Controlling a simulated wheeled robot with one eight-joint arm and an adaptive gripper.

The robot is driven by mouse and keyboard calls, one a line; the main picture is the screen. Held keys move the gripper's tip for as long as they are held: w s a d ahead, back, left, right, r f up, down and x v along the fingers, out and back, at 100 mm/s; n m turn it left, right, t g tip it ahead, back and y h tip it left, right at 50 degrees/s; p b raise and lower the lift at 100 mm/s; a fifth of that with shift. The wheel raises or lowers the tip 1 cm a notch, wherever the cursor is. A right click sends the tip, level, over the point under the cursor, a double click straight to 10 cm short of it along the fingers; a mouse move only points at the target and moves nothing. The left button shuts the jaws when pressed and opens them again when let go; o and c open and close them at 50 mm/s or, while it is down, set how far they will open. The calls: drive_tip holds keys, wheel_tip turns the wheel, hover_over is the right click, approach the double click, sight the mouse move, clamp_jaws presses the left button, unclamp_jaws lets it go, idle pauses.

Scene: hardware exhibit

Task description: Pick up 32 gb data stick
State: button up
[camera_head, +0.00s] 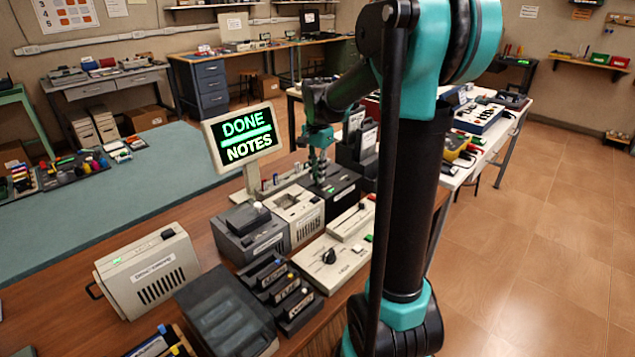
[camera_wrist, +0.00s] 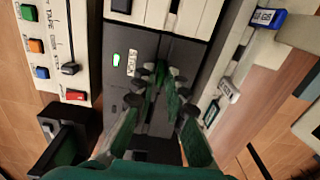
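My gripper (camera_head: 317,172) points down over a black box (camera_head: 343,187) on the wooden counter. In the wrist view my gripper's fingertips (camera_wrist: 167,76) are close together above the dark top of this box (camera_wrist: 125,75), which has a green light and a white label. A narrow dark gap seems to show between the fingers; whether anything is held there is unclear. A blue stick-like piece with a white label (camera_wrist: 265,17) lies at the upper right of the wrist view. A pale labelled piece (camera_wrist: 228,92) is right of the fingers. I cannot read 32 GB on either piece for certain.
A sign reading "DONE NOTES" (camera_head: 243,138) stands left of my gripper. Grey and beige devices (camera_head: 299,213) crowd the counter in front. A beige panel with coloured buttons (camera_wrist: 60,45) is left in the wrist view. Bare wood (camera_wrist: 235,125) shows at the right.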

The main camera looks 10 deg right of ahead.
drive_tip(key=shift+f, duration=0.55)
clamp_jaws()
